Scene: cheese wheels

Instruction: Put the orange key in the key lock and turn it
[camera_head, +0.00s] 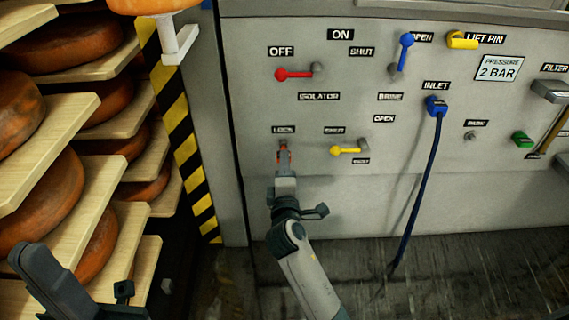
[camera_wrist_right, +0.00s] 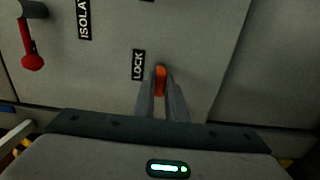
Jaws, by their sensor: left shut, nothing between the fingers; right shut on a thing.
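The orange key (camera_head: 284,149) is at the grey panel just below the LOCK label (camera_head: 284,129). It also shows in the right wrist view (camera_wrist_right: 160,76), upright between my fingertips and close to the panel face. My right gripper (camera_head: 284,158) is shut on the key; its fingers also show in the right wrist view (camera_wrist_right: 161,100). The key lock itself is hidden behind the key and fingers, so I cannot tell how deep the key sits. My left gripper (camera_head: 30,260) is shut and empty at the lower left, in front of the shelves.
A red isolator lever (camera_head: 293,74) sits above the lock. A yellow lever (camera_head: 346,151) is close to its right. A blue hose (camera_head: 425,175) hangs from the inlet further right. Shelves with cheese wheels (camera_head: 45,195) stand at the left, beside a striped post (camera_head: 183,140).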

